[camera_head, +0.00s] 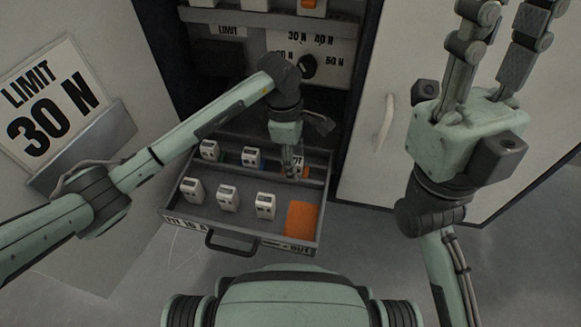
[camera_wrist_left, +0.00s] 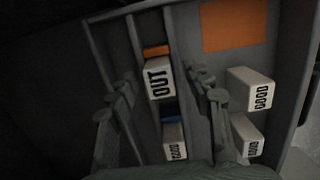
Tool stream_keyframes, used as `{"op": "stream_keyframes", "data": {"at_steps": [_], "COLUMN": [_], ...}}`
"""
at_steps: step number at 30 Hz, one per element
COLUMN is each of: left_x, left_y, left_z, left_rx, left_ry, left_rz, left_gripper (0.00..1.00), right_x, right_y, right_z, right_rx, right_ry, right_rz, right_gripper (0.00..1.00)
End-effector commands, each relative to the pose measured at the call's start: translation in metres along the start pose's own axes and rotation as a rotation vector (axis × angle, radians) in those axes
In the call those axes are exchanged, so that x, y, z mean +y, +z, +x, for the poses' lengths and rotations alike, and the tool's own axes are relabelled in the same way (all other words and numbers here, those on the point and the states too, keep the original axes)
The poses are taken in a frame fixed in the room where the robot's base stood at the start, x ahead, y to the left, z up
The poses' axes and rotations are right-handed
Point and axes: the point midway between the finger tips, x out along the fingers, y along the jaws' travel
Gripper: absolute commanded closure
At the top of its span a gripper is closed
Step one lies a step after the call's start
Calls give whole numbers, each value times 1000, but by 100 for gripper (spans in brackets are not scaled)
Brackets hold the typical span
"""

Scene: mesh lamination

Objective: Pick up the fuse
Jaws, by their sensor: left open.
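Several white fuses stand in two rows in the pulled-out drawer (camera_head: 240,232). In the left wrist view, one fuse (camera_wrist_left: 158,80) marked "OUT" stands beside an orange patch in the narrow compartment. My left gripper (camera_head: 292,162) is over the right end of the drawer's back row. Its open fingers (camera_wrist_left: 165,84) lie on either side of the "OUT" fuse in the wrist picture; contact cannot be told. The gripper partly hides this fuse in the head view. Other fuses (camera_wrist_left: 258,92) are marked "GOOD". My right gripper (camera_head: 505,22) is raised at the upper right, empty, its fingers apart.
A bare orange patch (camera_head: 302,219) lies at the drawer's front right. Divider walls separate the rows. The drawer handle (camera_head: 232,245) sticks out in front. A panel with a dark knob (camera_head: 307,67) is above the drawer. A "LIMIT 30 N" sign (camera_head: 48,100) stands at left.

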Motion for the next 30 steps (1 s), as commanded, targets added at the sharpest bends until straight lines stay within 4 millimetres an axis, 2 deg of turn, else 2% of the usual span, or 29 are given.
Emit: {"op": "stream_keyframes", "data": {"at_steps": [8, 21, 30], "left_x": [-1, -1, 0], "left_y": [2, 2, 1], "left_z": [4, 4, 0], "left_rx": [0, 0, 0], "left_ry": [1, 1, 2], "left_rz": [2, 2, 1], "left_gripper": [50, 100, 100], "right_x": [0, 0, 0], "right_y": [0, 0, -1], "right_z": [1, 1, 4], "right_rx": [9, 8, 7], "right_ry": [-6, -6, -6], "right_rz": [-1, -1, 0], "right_gripper": [69, 69, 69]}}
